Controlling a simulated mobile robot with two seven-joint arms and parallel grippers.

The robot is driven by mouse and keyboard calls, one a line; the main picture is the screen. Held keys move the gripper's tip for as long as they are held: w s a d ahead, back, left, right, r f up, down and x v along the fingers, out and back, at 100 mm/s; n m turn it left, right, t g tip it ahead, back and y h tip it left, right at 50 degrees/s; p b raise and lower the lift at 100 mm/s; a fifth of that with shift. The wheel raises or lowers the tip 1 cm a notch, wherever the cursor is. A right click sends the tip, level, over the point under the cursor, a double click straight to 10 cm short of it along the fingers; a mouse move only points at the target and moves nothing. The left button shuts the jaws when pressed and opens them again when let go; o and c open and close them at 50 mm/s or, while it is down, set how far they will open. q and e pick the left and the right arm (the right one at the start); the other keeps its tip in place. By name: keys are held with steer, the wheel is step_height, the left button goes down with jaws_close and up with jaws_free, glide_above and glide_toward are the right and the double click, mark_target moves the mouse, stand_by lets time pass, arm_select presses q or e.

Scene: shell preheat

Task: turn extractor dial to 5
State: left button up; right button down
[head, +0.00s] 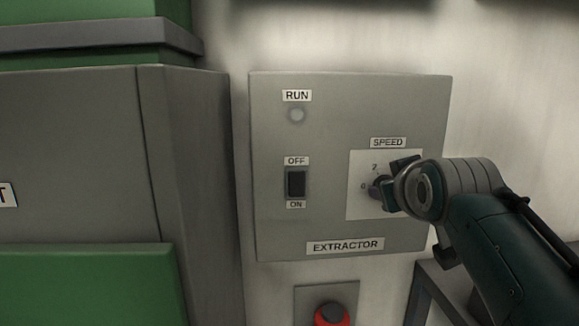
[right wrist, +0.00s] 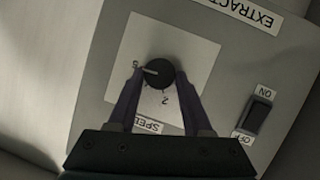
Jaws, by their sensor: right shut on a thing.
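The extractor speed dial (right wrist: 158,74) is a round black knob with a pale pointer line, on a white plate (right wrist: 198,58) marked with digits. In the right wrist view the pointer faces left, near a small digit that looks like a 5 but is hard to read. A 2 is legible below the knob. My right gripper (right wrist: 155,82) is shut on the dial, one finger on each side. In the head view the same gripper (head: 383,188) covers most of the dial and its right-hand digits. My left gripper is not in view.
The grey extractor panel (head: 270,223) carries a RUN lamp (head: 297,115) and a black OFF/ON rocker switch (head: 296,183). A red button (head: 331,315) is below the panel. A large grey and green cabinet (head: 80,160) stands close on the left.

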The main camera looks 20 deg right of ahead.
steer(key=shift+r+m+y+p, duration=0.1)
steer(key=shift+m+y+p, duration=0.2)
steer(key=shift+p, duration=0.1)
steer(key=shift+d, duration=0.1)
steer(key=shift+c, duration=1.6)
jaws_free()
